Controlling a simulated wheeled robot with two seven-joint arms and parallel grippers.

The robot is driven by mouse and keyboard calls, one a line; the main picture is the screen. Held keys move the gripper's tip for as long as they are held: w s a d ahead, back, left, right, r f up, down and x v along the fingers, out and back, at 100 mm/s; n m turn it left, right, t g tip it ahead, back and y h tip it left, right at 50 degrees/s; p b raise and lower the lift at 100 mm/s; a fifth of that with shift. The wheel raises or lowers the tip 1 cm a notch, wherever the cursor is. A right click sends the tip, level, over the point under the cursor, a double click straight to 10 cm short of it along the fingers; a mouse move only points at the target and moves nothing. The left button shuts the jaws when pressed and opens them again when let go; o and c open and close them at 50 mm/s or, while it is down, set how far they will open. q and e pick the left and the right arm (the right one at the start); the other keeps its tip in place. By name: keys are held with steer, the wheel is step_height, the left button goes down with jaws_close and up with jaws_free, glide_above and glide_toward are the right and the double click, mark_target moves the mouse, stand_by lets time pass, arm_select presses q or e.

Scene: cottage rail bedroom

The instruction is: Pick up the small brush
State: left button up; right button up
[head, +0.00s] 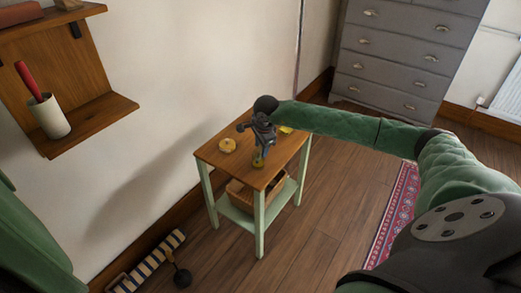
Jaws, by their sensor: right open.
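My right gripper (258,151) is open and points down over the small side table (273,173). A small yellow item (259,162) lies on the tabletop just below its fingers; I cannot tell whether they touch it. A round yellow item (227,145) lies to the left, and another yellow item (287,129) is partly hidden behind my right arm. I cannot make out for sure which thing is the small brush. A red handle (26,77) stands in a white cup (49,117) on the wall shelf. My left gripper is not in view.
A wicker basket (243,194) sits on the table's lower shelf. The wooden wall shelf (98,113) juts out at left. A striped item (150,260) and a dark object (181,277) are low at bottom left. A grey dresser (402,60) stands behind; a red rug (397,210) lies right.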

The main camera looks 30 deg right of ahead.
jaws_close()
